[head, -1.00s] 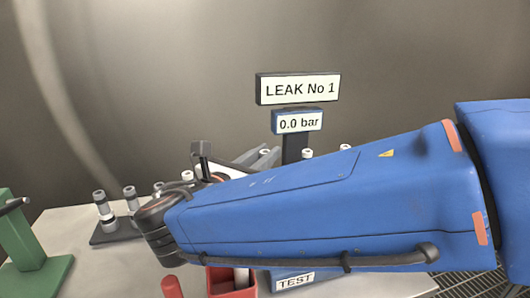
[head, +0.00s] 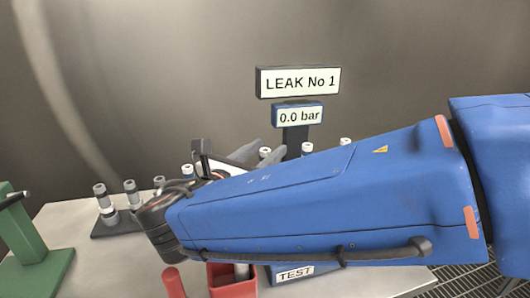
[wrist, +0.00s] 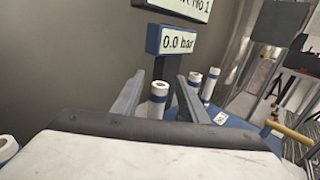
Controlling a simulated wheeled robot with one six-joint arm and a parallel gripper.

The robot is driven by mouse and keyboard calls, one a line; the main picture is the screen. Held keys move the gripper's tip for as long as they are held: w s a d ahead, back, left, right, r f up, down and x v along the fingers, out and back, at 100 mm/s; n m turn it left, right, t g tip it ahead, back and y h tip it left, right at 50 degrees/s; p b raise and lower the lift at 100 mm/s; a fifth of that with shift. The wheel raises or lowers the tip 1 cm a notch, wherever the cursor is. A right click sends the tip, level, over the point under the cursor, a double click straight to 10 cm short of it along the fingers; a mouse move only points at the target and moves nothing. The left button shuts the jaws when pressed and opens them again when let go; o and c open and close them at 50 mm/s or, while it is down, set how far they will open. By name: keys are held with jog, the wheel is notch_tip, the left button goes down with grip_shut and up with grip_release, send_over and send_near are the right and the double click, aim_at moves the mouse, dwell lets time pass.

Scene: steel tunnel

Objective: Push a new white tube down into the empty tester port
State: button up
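The tester shows a "LEAK No 1" sign (head: 298,82) and a "0.0 bar" display (head: 298,116); its blue body with the TEST label (head: 294,272) is mostly hidden behind my arm. No empty port is visible.
A dark rack (head: 110,228) with grey-and-white tubes (head: 101,196) stands at the left. A red bin (head: 232,282) holding a pale tube and a red cylinder (head: 173,281) are at the front. A green stand (head: 35,250) is far left. Bare tabletop (head: 90,265) lies between.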

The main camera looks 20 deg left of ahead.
notch_tip(320, 180, up, 10)
jog(key=shift+f, duration=0.1)
dwell(0.4)
